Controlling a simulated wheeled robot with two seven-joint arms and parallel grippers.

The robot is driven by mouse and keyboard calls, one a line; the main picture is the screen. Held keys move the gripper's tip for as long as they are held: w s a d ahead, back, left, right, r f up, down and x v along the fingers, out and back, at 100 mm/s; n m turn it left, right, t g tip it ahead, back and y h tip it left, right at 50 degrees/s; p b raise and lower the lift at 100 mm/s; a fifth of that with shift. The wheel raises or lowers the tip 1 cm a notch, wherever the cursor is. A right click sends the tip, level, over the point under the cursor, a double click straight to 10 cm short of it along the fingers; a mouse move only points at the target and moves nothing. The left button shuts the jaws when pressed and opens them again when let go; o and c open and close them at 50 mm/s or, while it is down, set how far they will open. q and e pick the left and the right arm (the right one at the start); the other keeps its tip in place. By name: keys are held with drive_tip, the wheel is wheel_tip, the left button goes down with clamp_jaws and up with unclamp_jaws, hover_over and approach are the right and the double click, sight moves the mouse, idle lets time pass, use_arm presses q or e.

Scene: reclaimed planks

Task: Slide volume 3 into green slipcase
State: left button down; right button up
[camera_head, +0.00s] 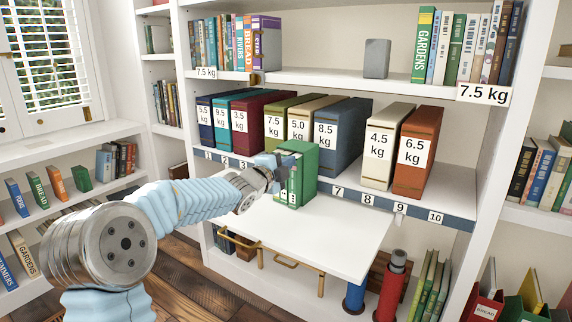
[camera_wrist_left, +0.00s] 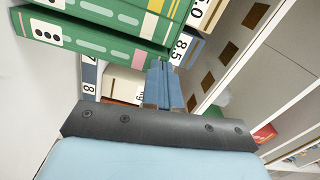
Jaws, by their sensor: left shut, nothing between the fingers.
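A block of green volumes or green slipcase (camera_head: 304,172) stands upright on the pull-out white board, at the shelf's front edge. In the left wrist view it shows as green spines side by side, one with a white dotted label (camera_wrist_left: 48,33) and coloured bands. I cannot tell which part is the slipcase and which is volume 3. My left gripper (camera_head: 279,170) is beside the block's left side, near its upper part. The left wrist view shows its fingers (camera_wrist_left: 163,80) together, with nothing between them, close to the green spines. My right gripper is not in view.
Behind stands a row of weight-labelled volumes, including a blue one (camera_head: 343,125), a cream one (camera_head: 389,145) and a rust one (camera_head: 417,150). A numbered strip (camera_head: 370,198) runs along the shelf edge. The white board (camera_head: 330,235) is clear to the right.

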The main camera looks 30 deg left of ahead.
use_arm(q)
drive_tip(key=shift+w, duration=0.25)
drive_tip(key=shift+s, duration=0.15)
drive_tip(key=s+a+b, duration=0.1)
drive_tip(key=s, duration=1.5)
drive_tip(key=shift+s+a, duration=0.1)
drive_tip(key=shift+a, duration=0.05)
